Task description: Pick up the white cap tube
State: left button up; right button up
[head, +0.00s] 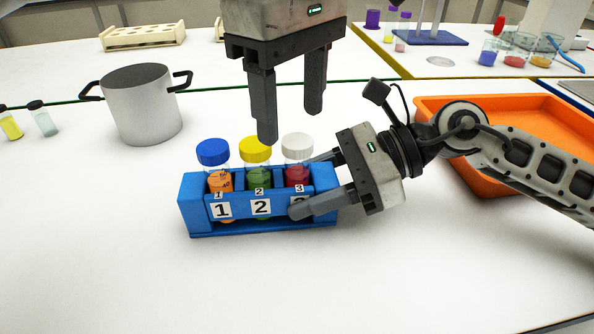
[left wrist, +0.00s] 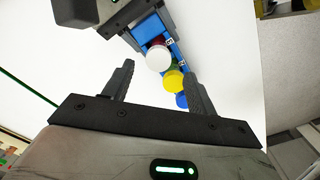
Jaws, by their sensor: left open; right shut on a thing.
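The white cap tube (head: 297,147) holds red liquid and stands upright in slot 3 of the blue rack (head: 190,208). The yellow cap tube (head: 256,150) with green liquid is in slot 2, and the blue cap tube (head: 213,153) with orange liquid is in slot 1. My left gripper (head: 290,126) is open and empty, pointing down above the yellow and white caps. In the left wrist view the white cap (left wrist: 158,58) lies between its fingers' lines. My right gripper (head: 304,185) is shut on the rack's right end, partly hiding label 3.
A grey pot (head: 142,112) with black handles stands at the back left. An orange tray (head: 478,172) lies behind my right arm. Small vials (head: 44,122) are at the far left. The table front is clear.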

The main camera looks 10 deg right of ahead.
aim_at(297, 140)
pick_arm(q)
jog(key=shift+d+f, duration=0.15)
jog(key=shift+f, duration=1.2)
jog(key=shift+d+f, duration=0.1)
jog(key=shift+f, duration=1.25)
jog(key=c, duration=1.1)
